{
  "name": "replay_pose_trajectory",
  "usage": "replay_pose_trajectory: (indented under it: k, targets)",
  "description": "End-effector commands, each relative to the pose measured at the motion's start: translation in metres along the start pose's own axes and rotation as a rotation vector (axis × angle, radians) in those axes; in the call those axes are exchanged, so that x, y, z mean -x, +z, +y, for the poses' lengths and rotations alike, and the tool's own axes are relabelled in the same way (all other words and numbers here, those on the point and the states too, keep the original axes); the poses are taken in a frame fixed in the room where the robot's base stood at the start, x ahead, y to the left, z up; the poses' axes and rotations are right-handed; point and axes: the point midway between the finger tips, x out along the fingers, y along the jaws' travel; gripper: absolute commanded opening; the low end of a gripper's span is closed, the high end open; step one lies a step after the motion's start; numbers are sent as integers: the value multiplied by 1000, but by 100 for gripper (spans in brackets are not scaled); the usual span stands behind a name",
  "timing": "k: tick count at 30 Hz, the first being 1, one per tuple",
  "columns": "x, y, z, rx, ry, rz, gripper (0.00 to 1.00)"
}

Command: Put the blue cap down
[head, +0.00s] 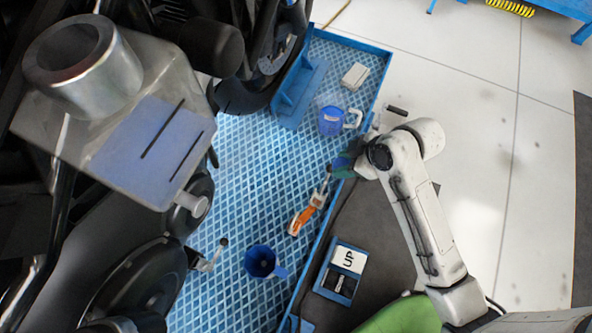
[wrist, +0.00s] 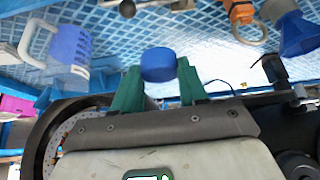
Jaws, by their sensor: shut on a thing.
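The blue cap (wrist: 158,64) is held between the green fingertips of my gripper (wrist: 157,88) in the wrist view. The fingers are shut on its sides. In the head view my gripper (head: 344,164) hangs over the right edge of the blue patterned platform (head: 240,170), below the blue jug; the cap is hard to tell from the fingers there. At upper left in the head view, a grey tank has an uncapped round metal neck (head: 78,55). My gripper is far from that neck.
A blue tray with an "UP" card (head: 348,258) lies right of the platform. The motorcycle (head: 125,285) fills the left side.

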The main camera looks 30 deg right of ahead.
Motion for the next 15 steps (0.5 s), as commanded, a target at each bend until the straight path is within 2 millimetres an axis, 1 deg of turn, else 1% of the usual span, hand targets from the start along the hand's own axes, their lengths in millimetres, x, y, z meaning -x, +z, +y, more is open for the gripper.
replay_pose_trajectory:
  k: [1, 3, 7, 11, 14, 15]
  targets:
    - [-11, 16, -6, 26, -16, 1, 0]
    - [-15, 25, -14, 68, -39, 0, 0]
    - [-18, 33, -24, 116, -65, 0, 0]
    - [-27, 28, -26, 134, -75, 2, 0]
    - [-42, 16, -23, 137, -75, 2, 0]
    - [-51, 11, -22, 137, -76, 2, 0]
